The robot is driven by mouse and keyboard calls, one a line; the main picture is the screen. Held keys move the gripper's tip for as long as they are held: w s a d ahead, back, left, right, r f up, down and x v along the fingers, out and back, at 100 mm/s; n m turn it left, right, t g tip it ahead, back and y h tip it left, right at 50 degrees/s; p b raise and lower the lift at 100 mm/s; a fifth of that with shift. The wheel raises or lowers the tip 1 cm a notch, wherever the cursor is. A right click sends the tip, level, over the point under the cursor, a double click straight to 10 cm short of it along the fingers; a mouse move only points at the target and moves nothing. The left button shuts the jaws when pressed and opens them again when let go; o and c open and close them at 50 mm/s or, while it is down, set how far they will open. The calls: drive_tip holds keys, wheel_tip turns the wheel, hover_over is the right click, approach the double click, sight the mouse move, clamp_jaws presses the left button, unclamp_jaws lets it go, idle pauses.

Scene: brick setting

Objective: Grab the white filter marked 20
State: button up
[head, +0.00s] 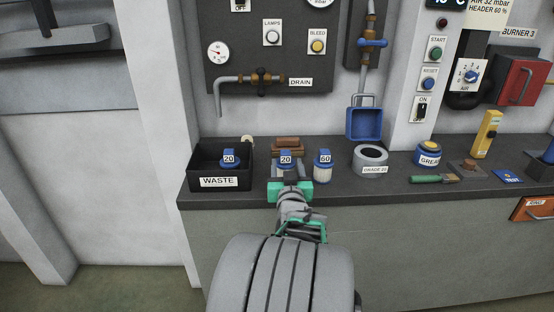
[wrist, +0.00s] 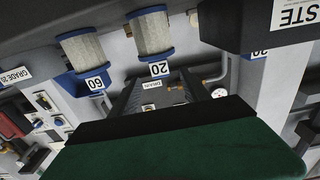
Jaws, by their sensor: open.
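The filter marked 20 (head: 286,162) stands on the bench, with a blue cap and white label; my gripper partly hides its lower body in the head view. In the wrist view, this filter (wrist: 153,34) shows a pale ribbed body between blue ends, beyond my fingers. My gripper (head: 289,188) is open in front of it, its jaws apart, with nothing seen between them; it also shows in the wrist view (wrist: 160,88). A filter marked 60 (head: 323,166) stands just to its right. Another blue-capped filter marked 20 (head: 229,160) sits in the black WASTE bin (head: 219,182).
Brown blocks (head: 287,143) are behind the filter. A grey GRADE 20 roll (head: 370,159), a GREASE tin (head: 428,155) and a green-handled tool (head: 432,179) lie to the right.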

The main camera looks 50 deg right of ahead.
sight(286, 156)
drive_tip(key=x, duration=0.6)
drive_tip(key=shift+w+d+r+p, duration=0.15)
drive_tip(key=shift+w+d+p, duration=0.05)
drive_tip(key=shift+w+p, duration=0.1)
drive_tip(key=shift+s, duration=0.1)
drive_tip(key=shift+c, duration=0.3)
clamp_jaws()
idle(0.5)
